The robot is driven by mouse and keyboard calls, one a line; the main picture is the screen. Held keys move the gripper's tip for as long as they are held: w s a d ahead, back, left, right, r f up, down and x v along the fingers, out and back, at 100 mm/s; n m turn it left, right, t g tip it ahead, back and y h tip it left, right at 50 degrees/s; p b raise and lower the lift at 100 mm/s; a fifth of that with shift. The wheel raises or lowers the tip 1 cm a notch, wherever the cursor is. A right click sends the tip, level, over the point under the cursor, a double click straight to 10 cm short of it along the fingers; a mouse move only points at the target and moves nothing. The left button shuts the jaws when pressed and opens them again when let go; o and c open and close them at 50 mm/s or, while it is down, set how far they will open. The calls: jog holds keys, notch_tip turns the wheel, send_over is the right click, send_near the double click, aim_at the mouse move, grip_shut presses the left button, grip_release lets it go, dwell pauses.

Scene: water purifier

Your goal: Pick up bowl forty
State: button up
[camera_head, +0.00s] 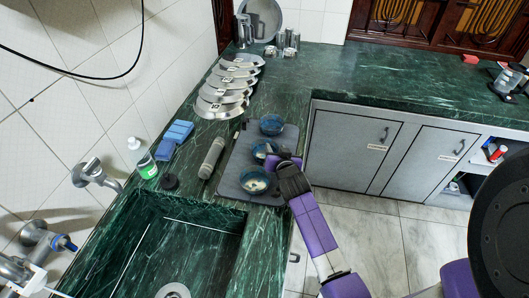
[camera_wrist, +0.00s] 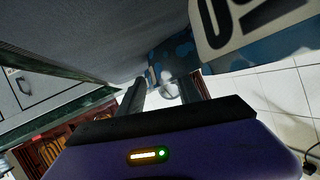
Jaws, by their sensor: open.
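Three blue bowls stand in a row on a grey mat (camera_head: 233,170) on the green counter: a far bowl (camera_head: 271,125), a middle bowl (camera_head: 262,149) and a near bowl (camera_head: 254,182). I cannot read which one is forty in the head view. My gripper (camera_head: 272,160) is at the middle bowl's near right side, close to the near bowl's rim. In the wrist view, my gripper (camera_wrist: 163,88) has its two fingers apart. A blue patterned bowl surface (camera_wrist: 178,55) lies just beyond the fingertips, with a pale label (camera_wrist: 250,25) showing large, partly cut-off dark figures; contact is unclear.
A grey cylinder (camera_head: 211,158) lies left of the mat. The sink (camera_head: 165,250) is at the near left. Several numbered metal plates (camera_head: 222,105) stand along the left wall. Blue sponges (camera_head: 174,138) and a bottle (camera_head: 146,165) are near the tap.

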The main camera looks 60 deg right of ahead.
jog(key=shift+x, duration=0.85)
grip_shut()
jog(key=shift+r, duration=0.1)
